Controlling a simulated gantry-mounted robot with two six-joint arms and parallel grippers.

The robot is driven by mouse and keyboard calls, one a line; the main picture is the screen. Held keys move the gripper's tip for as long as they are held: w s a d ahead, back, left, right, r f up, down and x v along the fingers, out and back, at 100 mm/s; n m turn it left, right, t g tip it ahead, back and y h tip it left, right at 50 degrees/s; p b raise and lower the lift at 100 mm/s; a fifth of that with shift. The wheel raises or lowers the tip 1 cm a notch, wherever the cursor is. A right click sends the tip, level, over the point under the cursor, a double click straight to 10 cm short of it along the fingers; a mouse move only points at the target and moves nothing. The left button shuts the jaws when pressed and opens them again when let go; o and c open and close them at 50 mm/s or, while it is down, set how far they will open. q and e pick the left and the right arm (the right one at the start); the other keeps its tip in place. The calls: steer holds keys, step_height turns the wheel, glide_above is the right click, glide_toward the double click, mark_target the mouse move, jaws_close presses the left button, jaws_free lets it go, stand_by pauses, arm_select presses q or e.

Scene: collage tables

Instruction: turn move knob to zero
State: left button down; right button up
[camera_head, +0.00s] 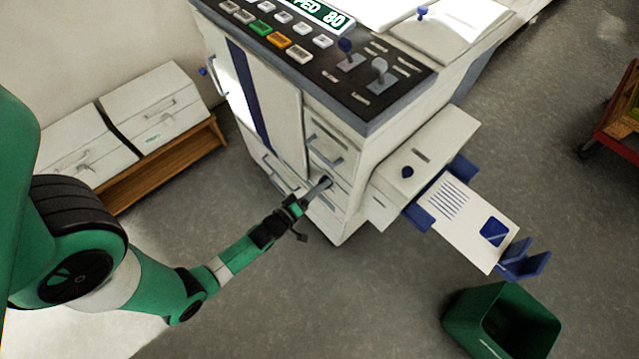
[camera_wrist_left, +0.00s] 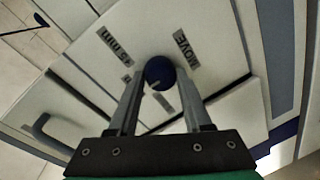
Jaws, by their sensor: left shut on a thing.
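The move knob (camera_wrist_left: 159,72) is a round dark blue knob with a pale pointer line, on a white panel in the left wrist view. A label reading MOVE (camera_wrist_left: 186,48) is beside it, and a second label (camera_wrist_left: 115,47) is on its other side; both appear turned over. My left gripper (camera_head: 317,190) reaches the lower front of the white printing machine (camera_head: 345,200) in the head view. In the left wrist view its two fingers are on either side of the knob, shut on it. The exact knob setting is too small to read. My right gripper is not in view.
The machine's dark control panel (camera_head: 350,85) has buttons and two levers. A paper tray with a printed sheet (camera_head: 465,215) sticks out at the right, above a green bin (camera_head: 480,335). White cabinets (camera_head: 155,105) stand on a wooden bench at the left. The floor between is clear.

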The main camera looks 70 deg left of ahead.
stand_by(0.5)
arm_select(q)
steer(key=shift+c, duration=1.7)
jaws_free()
steer(key=shift+s, duration=0.1)
steer(key=p+v, duration=0.4)
steer(key=v, duration=0.7)
steer(key=shift+s+d, duration=0.2)
